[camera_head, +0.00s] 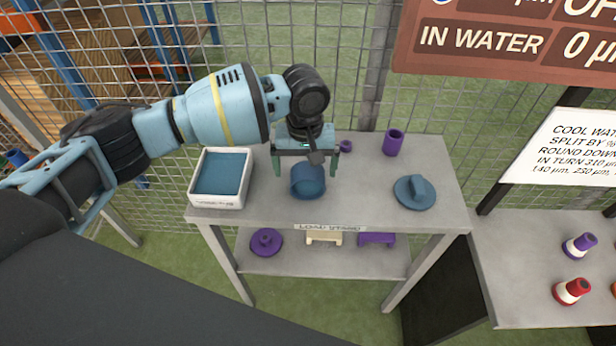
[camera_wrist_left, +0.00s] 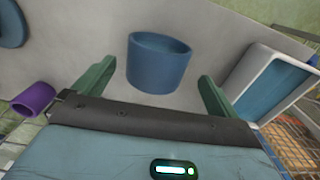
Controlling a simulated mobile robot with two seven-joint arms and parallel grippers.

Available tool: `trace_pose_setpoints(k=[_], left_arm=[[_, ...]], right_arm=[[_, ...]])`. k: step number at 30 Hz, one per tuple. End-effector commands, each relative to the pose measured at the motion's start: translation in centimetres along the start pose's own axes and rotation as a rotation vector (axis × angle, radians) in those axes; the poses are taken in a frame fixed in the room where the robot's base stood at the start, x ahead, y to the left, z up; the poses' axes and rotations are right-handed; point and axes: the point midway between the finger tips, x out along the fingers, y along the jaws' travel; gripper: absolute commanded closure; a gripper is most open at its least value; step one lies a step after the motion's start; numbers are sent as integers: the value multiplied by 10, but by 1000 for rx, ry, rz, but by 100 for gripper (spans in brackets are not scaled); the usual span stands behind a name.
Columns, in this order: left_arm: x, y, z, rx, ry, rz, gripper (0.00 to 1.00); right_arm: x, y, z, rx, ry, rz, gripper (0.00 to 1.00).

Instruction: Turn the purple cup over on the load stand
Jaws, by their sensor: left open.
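My left gripper (camera_head: 306,168) is open and points down over the middle of the stand, to the left of the purple cup. A blue cup (camera_head: 308,184) is below its fingers; in the left wrist view the blue cup (camera_wrist_left: 157,66) appears between the two fingertips, apart from both. My right gripper is not in view.
A white tray with a blue inside (camera_head: 195,198) is at the stand's left end. A blue lid-like piece with a raised grip (camera_head: 415,193) lies at the right. A small purple piece (camera_head: 345,146) is beside my gripper. The lower shelf (camera_head: 290,262) holds several pieces. Wire mesh stands behind.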

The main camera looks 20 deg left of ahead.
Motion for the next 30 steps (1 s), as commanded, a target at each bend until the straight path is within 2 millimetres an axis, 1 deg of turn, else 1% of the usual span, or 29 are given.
trace_pose_setpoints(k=[2,4,9,13,16,22,23,30], left_arm=[[1,1,0,0,1,0,3],[8,2,-1,0,1,0,3],[33,5,-3,0,0,-1,3],[46,5,-3,1,1,0,3],[50,5,-3,0,2,1,3],[50,5,-3,0,2,1,3],[50,5,-3,0,2,1,4],[50,5,-3,0,2,1,36]], right_arm=[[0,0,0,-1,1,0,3],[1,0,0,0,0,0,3],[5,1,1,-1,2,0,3],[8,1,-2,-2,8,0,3],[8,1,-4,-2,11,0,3],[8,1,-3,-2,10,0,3],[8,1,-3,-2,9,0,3],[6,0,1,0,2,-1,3]])
